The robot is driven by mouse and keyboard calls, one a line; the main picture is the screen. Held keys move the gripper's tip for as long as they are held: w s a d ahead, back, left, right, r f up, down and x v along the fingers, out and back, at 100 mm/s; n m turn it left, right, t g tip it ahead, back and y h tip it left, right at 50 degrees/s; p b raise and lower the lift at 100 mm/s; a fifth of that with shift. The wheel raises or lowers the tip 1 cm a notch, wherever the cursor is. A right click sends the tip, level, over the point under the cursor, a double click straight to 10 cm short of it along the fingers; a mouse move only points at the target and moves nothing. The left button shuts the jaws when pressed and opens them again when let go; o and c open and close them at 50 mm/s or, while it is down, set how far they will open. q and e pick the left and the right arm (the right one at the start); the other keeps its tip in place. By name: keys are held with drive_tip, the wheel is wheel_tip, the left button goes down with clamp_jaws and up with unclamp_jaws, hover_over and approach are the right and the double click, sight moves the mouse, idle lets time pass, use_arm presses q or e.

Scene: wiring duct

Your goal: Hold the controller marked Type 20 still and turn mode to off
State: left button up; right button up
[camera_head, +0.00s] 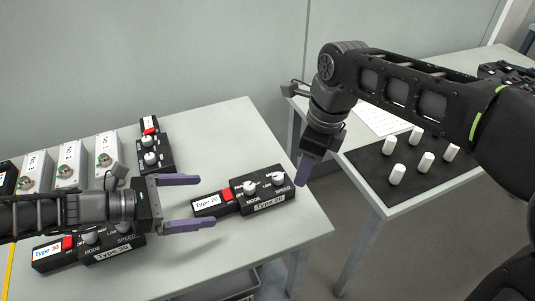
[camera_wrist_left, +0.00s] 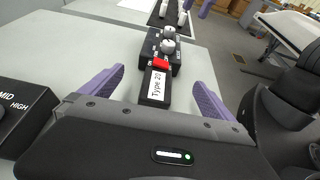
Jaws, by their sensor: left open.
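The controller marked Type 20 (camera_head: 262,204) lies near the right edge of the table. It is black, with a narrow end carrying a white label and a red button, and a wider block with two white knobs, MODE (camera_head: 250,188) and SPEED (camera_head: 278,179). My left gripper (camera_head: 190,202) is open, its purple fingers on either side of the line of the narrow end, apart from it. In the left wrist view the controller (camera_wrist_left: 155,88) lies ahead between the fingers. My right gripper (camera_head: 305,168) points down beside the block's right end; its finger opening cannot be made out.
Another controller marked Type 30 (camera_head: 112,252) lies partly under my left arm. A third controller (camera_head: 156,158) stands behind. Grey boxes (camera_head: 70,166) line the back left. A second table at right holds a dark mat (camera_head: 378,169) with several white pegs.

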sight(221, 198)
drive_tip(key=a+r+n+y, duration=0.1)
drive_tip(key=a+r, duration=0.3)
drive_tip(key=a, duration=0.4)
drive_tip(key=shift+t+y, duration=0.3)
drive_tip(key=shift+y, duration=0.3)
use_arm(q)
drive_tip(key=shift+x, duration=3.95)
drive_tip(key=shift+c, duration=0.4)
drive_tip(key=shift+a, duration=0.1)
drive_tip(key=c, duration=1.5)
